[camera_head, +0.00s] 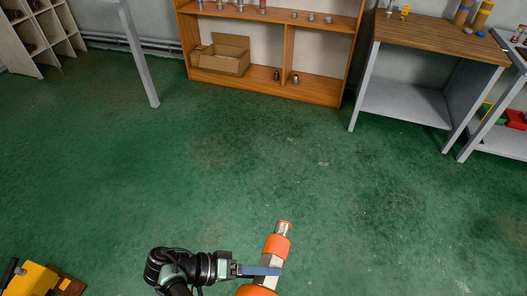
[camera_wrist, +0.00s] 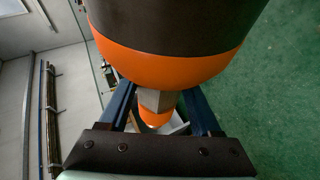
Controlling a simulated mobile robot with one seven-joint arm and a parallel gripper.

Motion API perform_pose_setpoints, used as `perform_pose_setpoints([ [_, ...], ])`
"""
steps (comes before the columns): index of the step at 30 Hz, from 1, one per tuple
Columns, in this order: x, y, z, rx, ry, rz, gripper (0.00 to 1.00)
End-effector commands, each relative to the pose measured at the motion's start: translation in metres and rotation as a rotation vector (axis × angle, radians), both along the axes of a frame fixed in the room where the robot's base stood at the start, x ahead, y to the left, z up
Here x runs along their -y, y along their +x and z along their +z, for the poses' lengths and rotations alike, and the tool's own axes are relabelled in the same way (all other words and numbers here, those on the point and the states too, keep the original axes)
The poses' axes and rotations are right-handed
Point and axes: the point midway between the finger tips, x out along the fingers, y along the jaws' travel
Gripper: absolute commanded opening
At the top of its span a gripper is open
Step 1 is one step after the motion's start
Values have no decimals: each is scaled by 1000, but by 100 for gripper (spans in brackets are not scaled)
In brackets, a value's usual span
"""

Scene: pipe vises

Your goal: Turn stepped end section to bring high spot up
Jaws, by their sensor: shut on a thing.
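A pipe-like workpiece with orange bands (camera_head: 276,246) and a grey middle section stands out from the lower edge of the head view. Its metallic end (camera_head: 284,228) points up and away. My gripper (camera_head: 270,270) reaches it from the left, its blue fingers on the grey section between the orange parts. In the wrist view, the blue fingers lie on both sides of the grey faceted section (camera_wrist: 157,101), with a large dark and orange body (camera_wrist: 170,62) above and a smaller orange part below. No high spot can be made out. The vise is not clearly visible.
A wooden shelf (camera_head: 267,85) with a cardboard box (camera_head: 221,56) stands at the back. A wood-topped workbench (camera_head: 436,39) is at the back right. A yellow object (camera_head: 38,280) sits at the lower left. The green floor between is clear.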

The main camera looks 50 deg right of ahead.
Motion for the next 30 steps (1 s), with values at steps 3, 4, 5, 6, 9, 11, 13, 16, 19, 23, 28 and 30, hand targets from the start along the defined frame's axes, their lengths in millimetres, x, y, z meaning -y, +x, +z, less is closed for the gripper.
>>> perform_pose_setpoints([
  [3,0,-1,-6,-65,-24,-2,9],
  [4,0,-1,-6,-79,-29,-3,9],
  [5,0,0,-5,-93,-35,-3,9],
  [6,0,0,-6,-111,-44,-3,9],
  [9,0,0,-6,-155,-62,-7,10],
  [11,0,0,-6,-180,-74,-8,10],
  [13,0,0,-7,-209,-85,-8,10],
  [16,1,0,-8,-245,-100,-9,10],
  [19,1,1,-9,-277,-114,-9,10],
  [23,1,1,-9,-313,-129,-9,10],
  [28,1,0,-9,-345,-141,-6,10],
  [30,0,0,-8,-353,-145,-4,9],
])
